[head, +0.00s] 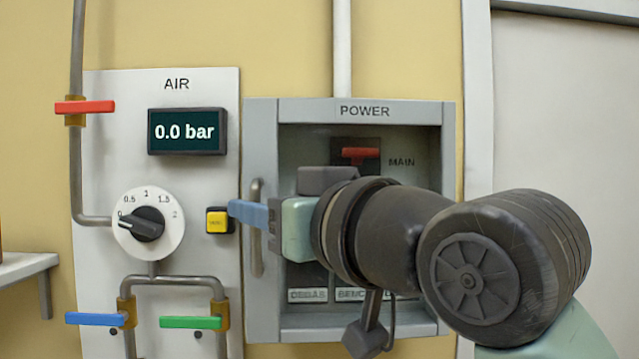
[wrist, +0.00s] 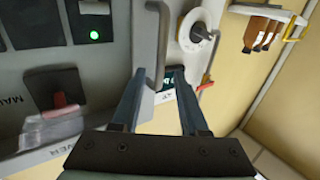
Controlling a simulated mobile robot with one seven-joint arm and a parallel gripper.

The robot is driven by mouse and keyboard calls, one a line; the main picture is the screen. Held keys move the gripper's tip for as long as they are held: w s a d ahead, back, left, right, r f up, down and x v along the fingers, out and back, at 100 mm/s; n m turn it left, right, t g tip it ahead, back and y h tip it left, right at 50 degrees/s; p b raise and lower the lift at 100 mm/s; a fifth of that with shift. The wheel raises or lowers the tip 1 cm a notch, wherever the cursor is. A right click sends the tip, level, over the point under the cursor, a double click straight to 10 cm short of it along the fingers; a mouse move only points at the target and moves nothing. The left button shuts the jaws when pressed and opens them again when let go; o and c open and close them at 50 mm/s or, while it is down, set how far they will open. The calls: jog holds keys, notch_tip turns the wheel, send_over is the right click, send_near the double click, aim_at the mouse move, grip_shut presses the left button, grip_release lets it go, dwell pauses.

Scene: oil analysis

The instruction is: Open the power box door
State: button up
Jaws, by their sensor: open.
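The grey power box (head: 362,111) is on the wall, labelled POWER. Its door looks closed, with a see-through window in a grey frame. A vertical grey bar handle (head: 257,250) is on the door's left side; it also shows in the wrist view (wrist: 160,40). My gripper (head: 232,208) is at the handle's upper middle, its blue fingers reaching left across it. In the wrist view my gripper (wrist: 157,74) is open, and the handle's near end appears between the two fingers. I cannot tell whether either finger touches it. My arm hides much of the window.
Left of the box is the AIR panel (head: 176,110) with a dial (head: 148,223), a 0.0 bar display (head: 187,131) and a yellow button (head: 219,220) close to my fingertips. A red MAIN switch (head: 360,154) shows through the window. A shelf (head: 28,265) is at far left.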

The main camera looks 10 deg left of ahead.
jog(key=shift+w+a+f, duration=0.1)
jog(key=shift+w+a, duration=0.3)
grip_shut()
jog(key=shift+s, duration=0.1)
dwell(1.2)
